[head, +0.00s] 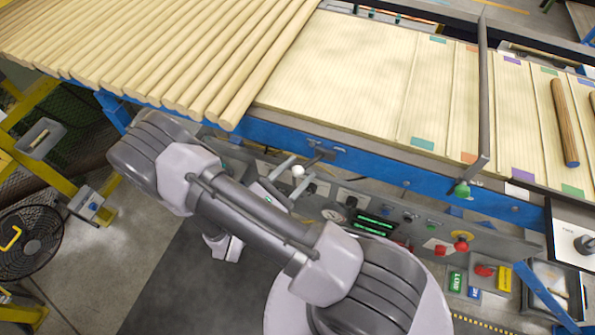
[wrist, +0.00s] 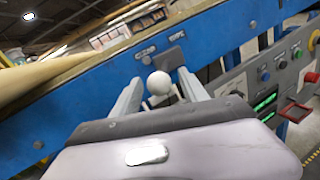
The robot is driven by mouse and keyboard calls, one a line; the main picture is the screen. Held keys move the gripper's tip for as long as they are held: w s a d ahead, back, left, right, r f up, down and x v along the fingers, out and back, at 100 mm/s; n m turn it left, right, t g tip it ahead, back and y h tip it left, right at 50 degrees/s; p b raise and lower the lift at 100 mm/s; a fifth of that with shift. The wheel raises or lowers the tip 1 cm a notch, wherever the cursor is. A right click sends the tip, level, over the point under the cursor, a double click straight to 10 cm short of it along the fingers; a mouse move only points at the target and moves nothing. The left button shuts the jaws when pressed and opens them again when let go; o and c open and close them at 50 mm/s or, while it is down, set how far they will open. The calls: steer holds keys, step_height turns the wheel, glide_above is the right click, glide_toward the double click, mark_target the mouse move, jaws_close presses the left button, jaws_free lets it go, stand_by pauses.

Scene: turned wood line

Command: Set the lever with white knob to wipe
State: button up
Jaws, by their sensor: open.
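The lever's white knob (wrist: 159,83) shows in the wrist view between the two fingers of my gripper (wrist: 160,88). A gap seems to show on each side of it. The lever's stem is mostly hidden behind the knob and my gripper. In the head view the white knob (head: 298,171) is at the front of the blue rail, between the fingers of my open gripper (head: 293,179).
A control panel (head: 340,205) with green displays, buttons and a red knob (head: 461,243) lies right of my gripper. The blue rail (head: 365,165) runs close behind the knob, under a bed of round wooden rods (head: 180,50). A black fan (head: 32,245) stands at left.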

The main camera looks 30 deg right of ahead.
jaws_close()
stand_by(1.5)
